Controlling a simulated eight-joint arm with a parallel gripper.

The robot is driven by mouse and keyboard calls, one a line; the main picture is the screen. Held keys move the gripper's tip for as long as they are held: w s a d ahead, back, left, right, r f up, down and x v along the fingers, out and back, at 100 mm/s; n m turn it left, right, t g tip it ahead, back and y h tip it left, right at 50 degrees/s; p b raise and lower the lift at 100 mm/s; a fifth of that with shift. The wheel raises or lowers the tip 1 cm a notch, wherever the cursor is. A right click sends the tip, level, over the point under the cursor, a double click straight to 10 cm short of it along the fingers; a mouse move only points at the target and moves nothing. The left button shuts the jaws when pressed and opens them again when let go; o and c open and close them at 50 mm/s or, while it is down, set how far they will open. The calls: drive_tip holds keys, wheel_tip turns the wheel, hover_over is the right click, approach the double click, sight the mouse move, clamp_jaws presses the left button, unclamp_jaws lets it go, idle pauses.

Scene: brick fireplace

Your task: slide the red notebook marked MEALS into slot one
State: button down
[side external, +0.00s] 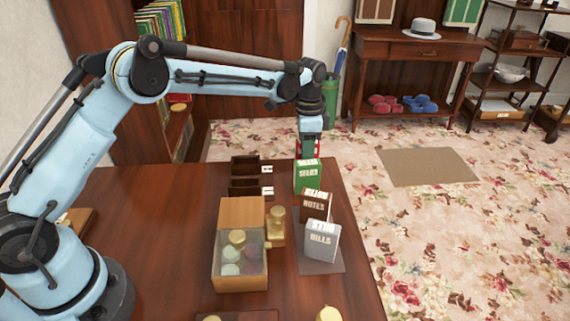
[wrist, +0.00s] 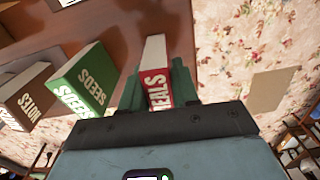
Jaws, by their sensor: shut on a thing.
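My gripper (side external: 311,146) points down at the far right of the table, behind the green SEEDS notebook (side external: 307,177). It is shut on the red MEALS notebook (wrist: 158,88), with a green finger on each side in the wrist view. In the side view only strips of the red notebook (side external: 299,150) show; the rest is hidden by the gripper and the green notebook. I cannot tell whether it touches the table. Two dark open holders (side external: 243,183) with white labels (side external: 267,191) lie to its left; the label text is too small to read.
The brown NOTES notebook (side external: 316,207) and grey BILLS notebook (side external: 320,241) stand in a row toward the front, on or by a dark mat (side external: 325,266). An open box (side external: 240,281) of jars and a brass object (side external: 277,226) stand left. The table's right edge is close.

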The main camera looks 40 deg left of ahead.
drive_tip(key=shift+r, duration=0.1)
wheel_tip(320, 180, up, 10)
drive_tip(key=shift+s+a+f, duration=0.1)
drive_tip(key=shift+f, duration=0.15)
drive_tip(key=s+a, duration=0.2)
drive_tip(key=s, duration=0.6)
drive_tip(key=s+a, duration=0.3)
drive_tip(key=s, duration=0.5)
drive_tip(key=shift+s+r+n, duration=0.15)
drive_tip(key=shift+r+n, duration=0.15)
drive_tip(key=shift+r, duration=0.15)
drive_tip(key=shift+f, duration=0.15)
drive_tip(key=shift+f, duration=2.75)
drive_tip(key=shift+f, duration=2.15)
